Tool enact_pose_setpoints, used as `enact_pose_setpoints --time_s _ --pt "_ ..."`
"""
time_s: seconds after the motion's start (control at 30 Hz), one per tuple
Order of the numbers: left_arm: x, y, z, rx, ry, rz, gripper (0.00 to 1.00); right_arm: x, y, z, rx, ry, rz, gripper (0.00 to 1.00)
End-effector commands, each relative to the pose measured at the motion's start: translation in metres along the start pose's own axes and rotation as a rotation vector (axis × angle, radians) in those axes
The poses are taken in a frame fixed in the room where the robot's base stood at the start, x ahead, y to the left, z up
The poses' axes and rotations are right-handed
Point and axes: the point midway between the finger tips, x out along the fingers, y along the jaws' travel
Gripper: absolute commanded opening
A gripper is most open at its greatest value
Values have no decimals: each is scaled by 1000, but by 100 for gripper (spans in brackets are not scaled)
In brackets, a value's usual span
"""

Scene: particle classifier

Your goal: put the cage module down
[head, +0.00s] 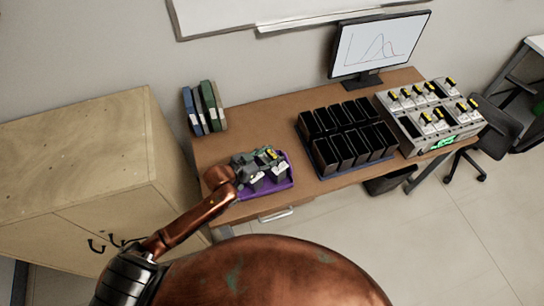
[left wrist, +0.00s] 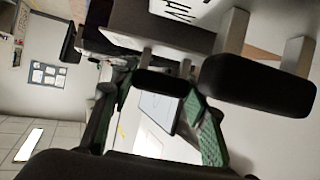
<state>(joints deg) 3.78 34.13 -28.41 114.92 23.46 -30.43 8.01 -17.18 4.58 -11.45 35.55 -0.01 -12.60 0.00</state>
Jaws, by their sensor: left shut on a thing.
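My left gripper (head: 258,160) reaches over the purple tray (head: 288,185) at the near left of the desk. In the left wrist view its green-padded fingers (left wrist: 160,98) are closed about the black handle of the cage module (left wrist: 163,83). In the head view, grey modules show under and beside the fingers at the tray, one with a yellow top. The gripper covers much of them, so I cannot tell whether the held module touches the tray. My right gripper is not in view.
A block of black bins (head: 340,145) stands mid-desk. A grey machine (head: 415,140) with several yellow-topped modules stands at the right. A monitor (head: 380,45) is behind, and binders (head: 205,105) stand at the left. Bare desk (head: 265,125) lies between binders and bins.

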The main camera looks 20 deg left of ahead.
Motion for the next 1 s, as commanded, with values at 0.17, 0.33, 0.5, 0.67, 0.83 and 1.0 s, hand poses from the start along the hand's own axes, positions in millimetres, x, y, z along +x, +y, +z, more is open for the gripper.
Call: enact_pose_setpoints --time_s 0.17,0.33,0.5,0.67,0.83,1.0 --pt "3 0 6 2 6 -1 0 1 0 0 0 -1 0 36" --pt "3 0 6 2 5 -1 0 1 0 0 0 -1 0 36" --pt "5 0 11 2 4 0 0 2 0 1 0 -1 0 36" --pt "6 0 14 1 2 0 48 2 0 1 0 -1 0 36" --pt "6 0 14 1 2 0 60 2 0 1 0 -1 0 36" --pt "6 0 14 1 2 0 60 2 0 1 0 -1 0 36"
